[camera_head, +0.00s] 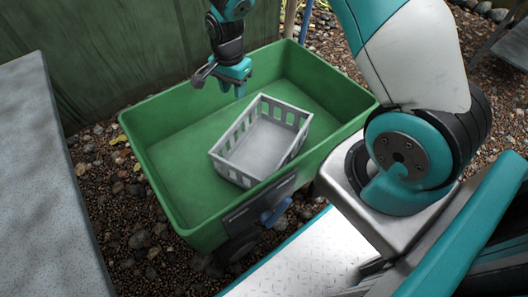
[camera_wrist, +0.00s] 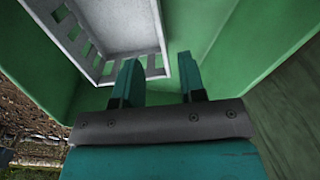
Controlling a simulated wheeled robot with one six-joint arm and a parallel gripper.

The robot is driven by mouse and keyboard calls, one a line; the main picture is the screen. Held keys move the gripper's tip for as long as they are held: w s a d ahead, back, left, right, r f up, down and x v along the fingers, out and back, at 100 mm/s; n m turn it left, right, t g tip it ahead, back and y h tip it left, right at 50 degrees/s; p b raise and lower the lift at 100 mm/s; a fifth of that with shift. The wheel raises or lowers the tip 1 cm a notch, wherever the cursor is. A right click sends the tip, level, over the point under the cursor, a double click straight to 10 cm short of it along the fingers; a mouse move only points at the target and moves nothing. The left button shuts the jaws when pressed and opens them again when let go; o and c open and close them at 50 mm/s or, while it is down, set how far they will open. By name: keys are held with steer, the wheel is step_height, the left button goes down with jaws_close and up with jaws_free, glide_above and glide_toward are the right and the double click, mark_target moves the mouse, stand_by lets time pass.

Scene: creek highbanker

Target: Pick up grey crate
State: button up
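The grey crate (camera_head: 239,139) is a small open basket with slotted walls. It sits upright inside the green cart tub (camera_head: 160,128) and looks empty. In the wrist view the crate (camera_wrist: 121,22) is at the upper left, past my fingertips. My gripper (camera_head: 238,92) hangs over the far side of the tub, behind and above the crate, apart from it. In the wrist view my gripper (camera_wrist: 158,72) shows two teal fingers spread with a gap between them and nothing held.
The tub's walls surround the crate. A grey slab (camera_head: 45,170) stands at the left and a green wooden wall (camera_head: 110,45) behind. Gravel (camera_head: 115,185) covers the ground. A blue handle (camera_head: 276,211) is on the tub's near side. The tub floor left of the crate is clear.

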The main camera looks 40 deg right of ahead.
mark_target(238, 120)
steer(key=f+b, duration=0.1)
steer(key=f, duration=0.3)
steer(key=f+b, duration=0.2)
steer(key=f, duration=0.3)
steer(key=f+b, duration=0.2)
steer(key=f, duration=0.3)
steer(key=shift+s+a+f, duration=0.1)
steer(key=shift+s+f, duration=0.05)
steer(key=shift+s, duration=0.25)
steer(key=shift+f, duration=0.4)
jaws_close()
steer(key=shift+r, duration=0.1)
